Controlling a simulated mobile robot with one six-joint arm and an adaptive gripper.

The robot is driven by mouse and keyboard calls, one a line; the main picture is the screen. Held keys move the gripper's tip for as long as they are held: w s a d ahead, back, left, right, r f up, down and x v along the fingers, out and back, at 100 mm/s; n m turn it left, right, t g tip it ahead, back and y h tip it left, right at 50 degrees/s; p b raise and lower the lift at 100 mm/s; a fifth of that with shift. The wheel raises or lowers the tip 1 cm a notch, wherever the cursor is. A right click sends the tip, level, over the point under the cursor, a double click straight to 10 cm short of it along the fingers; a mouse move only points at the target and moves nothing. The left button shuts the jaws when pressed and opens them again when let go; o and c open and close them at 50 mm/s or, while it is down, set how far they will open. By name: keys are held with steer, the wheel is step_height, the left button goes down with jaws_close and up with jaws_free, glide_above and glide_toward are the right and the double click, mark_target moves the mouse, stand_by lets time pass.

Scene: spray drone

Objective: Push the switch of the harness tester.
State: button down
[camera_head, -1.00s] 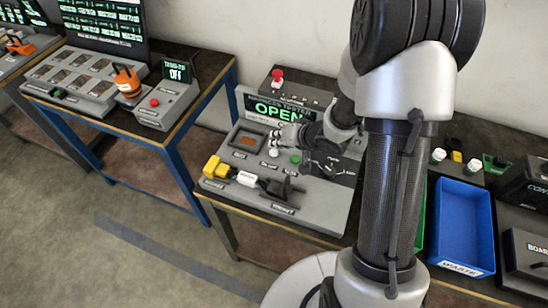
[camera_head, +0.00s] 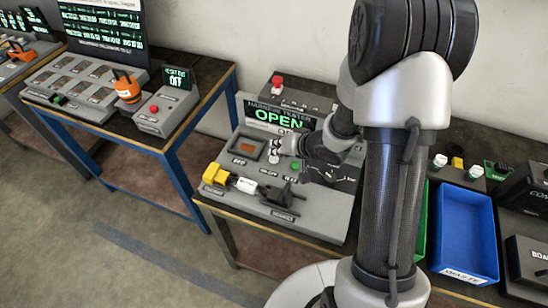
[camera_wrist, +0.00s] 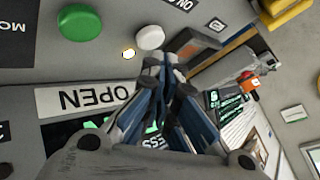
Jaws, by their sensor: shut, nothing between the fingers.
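The harness tester (camera_head: 335,215) is a grey console with a screen (camera_head: 278,117) reading OPEN in green. On its panel are a white round button (camera_head: 273,158) and a green round button (camera_head: 295,166). In the wrist view the white button (camera_wrist: 150,37) and green button (camera_wrist: 80,22) lie just beyond my fingertips, with a small lit lamp (camera_wrist: 128,53) between them. A small white knob (camera_wrist: 216,24) is further right. I cannot tell for sure which control is the switch. My gripper (camera_wrist: 166,62) is shut and empty, close to the white button; contact is not clear.
A yellow connector (camera_head: 215,174) and a black connector (camera_head: 282,195) lie along the tester's front. A red button (camera_head: 277,82) stands behind the screen. A blue bin (camera_head: 466,275) is to the right. A blue-framed table (camera_head: 172,150) stands left.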

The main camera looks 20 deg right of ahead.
steer(key=shift+f, duration=0.1)
stand_by(0.5)
steer(key=shift+f, duration=0.5)
stand_by(0.4)
steer(key=shift+r+p, duration=0.65)
steer(key=shift+p, duration=0.1)
step_height(320, 180, up, 6)
steer(key=p, duration=0.6)
